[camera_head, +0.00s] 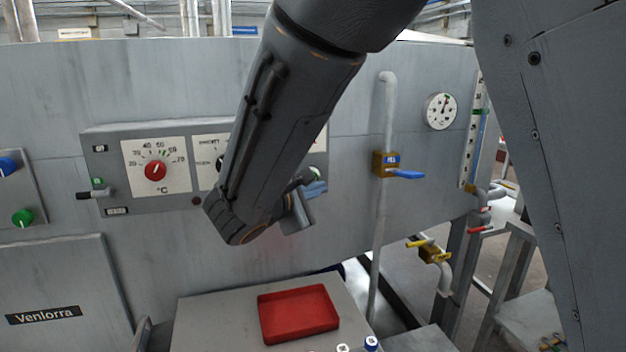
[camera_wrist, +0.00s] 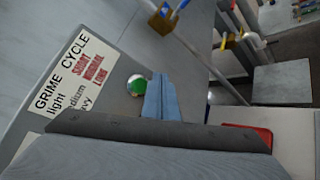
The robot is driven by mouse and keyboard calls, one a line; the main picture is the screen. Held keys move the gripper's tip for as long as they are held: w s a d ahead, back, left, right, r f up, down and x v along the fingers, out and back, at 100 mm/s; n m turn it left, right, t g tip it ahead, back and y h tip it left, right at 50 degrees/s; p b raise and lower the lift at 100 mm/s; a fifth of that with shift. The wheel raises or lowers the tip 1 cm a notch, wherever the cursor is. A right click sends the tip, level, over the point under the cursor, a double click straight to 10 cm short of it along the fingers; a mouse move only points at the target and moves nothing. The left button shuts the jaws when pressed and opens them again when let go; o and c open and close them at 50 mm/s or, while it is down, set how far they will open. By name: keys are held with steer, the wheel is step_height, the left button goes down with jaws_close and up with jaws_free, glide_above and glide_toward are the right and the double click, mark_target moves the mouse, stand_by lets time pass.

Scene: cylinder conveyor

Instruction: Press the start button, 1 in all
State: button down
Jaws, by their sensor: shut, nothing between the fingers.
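A round green button (camera_wrist: 136,86) in a pale ring is on the grey machine panel in the wrist view, beside a label plate (camera_wrist: 62,78) reading "GRIME CYCLE". In the head view my arm covers that part of the panel. My gripper (camera_head: 316,188) is in front of the panel there, with its blue fingers pointing right. In the wrist view the closed blue fingers (camera_wrist: 160,97) are just right of the green button, with nothing between them. I cannot tell whether they touch the panel.
A dial with a red knob (camera_head: 155,171) is on the panel left of my arm. Blue (camera_head: 7,166) and green (camera_head: 22,217) knobs are at far left. A pipe with a blue-handled valve (camera_head: 407,174) stands right of my gripper. A red tray (camera_head: 264,322) lies below.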

steer(key=shift+s+d, duration=0.15)
steer(key=shift+s, duration=0.4)
steer(key=shift+s+d, duration=0.15)
steer(key=shift+s, duration=0.4)
steer(key=s+d+f+m+g+h, duration=0.1)
steer(key=s+d+f+m+g, duration=0.3)
steer(key=d, duration=0.3)
steer(key=s+d+f+m+g, duration=0.1)
steer(key=s+d+f+g, duration=0.3)
steer(key=d+f, duration=0.25)
steer(key=s+d+f+m+g+y, duration=0.4)
steer(key=s+f+m+y, duration=0.4)
steer(key=s+m, duration=0.4)
steer(key=shift+d+f+m, duration=0.2)
steer(key=shift+f+m, duration=0.25)
steer(key=shift+m, duration=0.45)
